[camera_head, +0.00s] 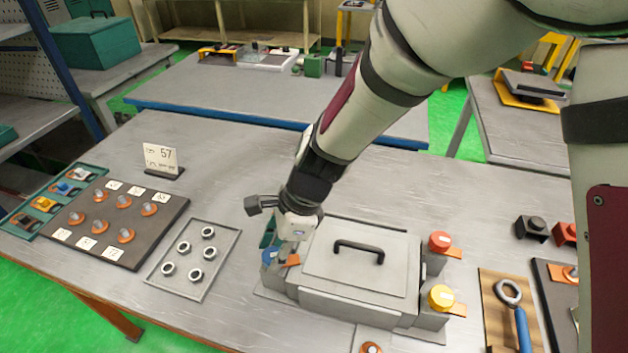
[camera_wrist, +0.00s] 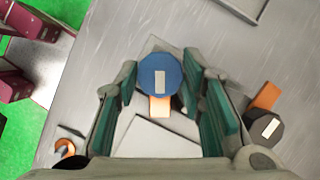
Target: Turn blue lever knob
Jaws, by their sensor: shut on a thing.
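The blue lever knob (camera_wrist: 160,73) has a round top with a white mark and an orange lever pointing down in the wrist view. It also shows in the head view (camera_head: 268,257) at the left corner of the grey lidded box (camera_head: 345,305), partly hidden by my gripper. My gripper (camera_wrist: 160,78) has its green-padded fingers on both sides of the knob and is shut on it. In the head view my gripper (camera_head: 274,246) reaches down from above onto that corner.
The box has a black handle (camera_head: 358,246) on its lid, with red (camera_head: 440,242) and yellow (camera_head: 441,297) knobs on its right side. A tray of nuts (camera_head: 195,255) and a dark board (camera_head: 112,222) lie to the left. A blue-handled tool (camera_head: 522,325) lies to the right.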

